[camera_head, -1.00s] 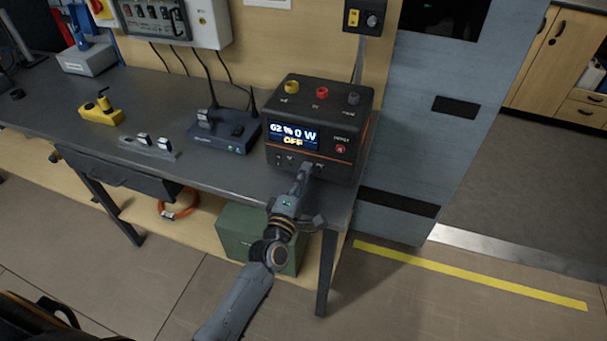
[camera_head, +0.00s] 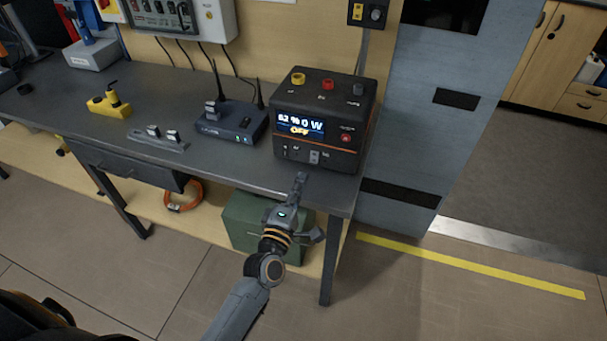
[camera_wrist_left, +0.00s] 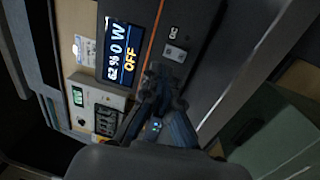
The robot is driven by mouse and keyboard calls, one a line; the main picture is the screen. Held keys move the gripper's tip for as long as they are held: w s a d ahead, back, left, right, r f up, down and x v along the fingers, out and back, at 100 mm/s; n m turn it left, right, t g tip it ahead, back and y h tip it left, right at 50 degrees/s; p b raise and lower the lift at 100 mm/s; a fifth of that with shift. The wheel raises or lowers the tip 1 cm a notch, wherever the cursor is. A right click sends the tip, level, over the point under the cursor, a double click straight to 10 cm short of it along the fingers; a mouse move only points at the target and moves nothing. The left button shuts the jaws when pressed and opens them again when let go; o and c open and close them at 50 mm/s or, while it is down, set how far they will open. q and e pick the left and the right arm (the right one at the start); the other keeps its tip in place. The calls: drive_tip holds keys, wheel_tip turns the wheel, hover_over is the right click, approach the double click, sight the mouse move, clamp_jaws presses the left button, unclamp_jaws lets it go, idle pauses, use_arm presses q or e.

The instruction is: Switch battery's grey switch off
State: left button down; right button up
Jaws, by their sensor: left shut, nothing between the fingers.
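The battery (camera_head: 325,115) is a black box with an orange line, standing at the right end of the grey workbench. Its display (camera_head: 301,126) reads 62 %, 0 W and OFF. The grey switch (camera_head: 314,157) is low on the front face; it also shows in the left wrist view (camera_wrist_left: 175,53), next to a small label. My left gripper (camera_head: 301,178) is shut and empty, just in front of and below the switch, apart from it. In the left wrist view its fingertips (camera_wrist_left: 161,76) show close to the battery's front. My right gripper is not in view.
A radio-like box with antennas (camera_head: 231,122), a small switch strip (camera_head: 158,138) and a yellow device (camera_head: 108,102) stand left on the bench (camera_head: 60,100). A green box (camera_head: 245,222) is below. A blue-grey cabinet (camera_head: 430,120) stands right of the battery.

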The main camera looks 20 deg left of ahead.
use_arm(q)
drive_tip(key=s+r, duration=0.1)
drive_tip(key=s, duration=0.5)
drive_tip(key=shift+s+a, duration=0.15)
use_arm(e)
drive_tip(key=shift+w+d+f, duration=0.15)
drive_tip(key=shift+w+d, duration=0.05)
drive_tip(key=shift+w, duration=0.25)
